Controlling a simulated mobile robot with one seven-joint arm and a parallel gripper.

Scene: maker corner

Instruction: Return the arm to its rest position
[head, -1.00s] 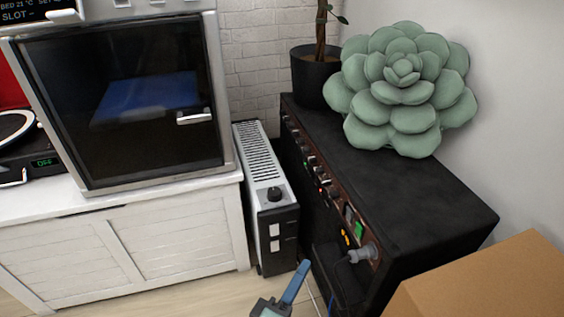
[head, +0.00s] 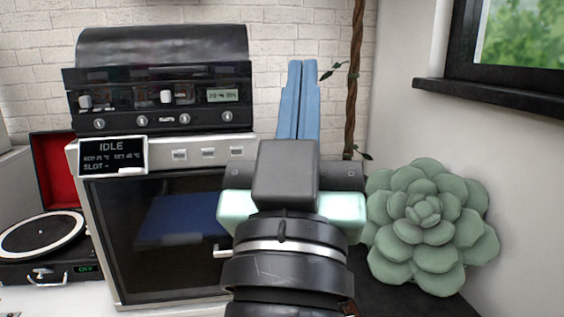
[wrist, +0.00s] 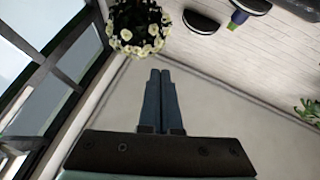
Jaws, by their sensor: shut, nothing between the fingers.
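My gripper (head: 301,66) is raised in the middle of the head view, its two blue fingers pointing up and pressed together. Nothing is between them. My wrist and forearm stand below it, in front of the printer-like machine's right side and the dark cabinet. In the wrist view the shut fingers (wrist: 160,75) point toward a plain pale surface, apart from everything around.
The glass-fronted machine (head: 115,240) has a screen reading IDLE. A record player (head: 50,262) stands at left. A green succulent cushion (head: 425,245) sits at right, below a window ledge (head: 490,98). The wrist view shows a white-flowered plant (wrist: 138,28).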

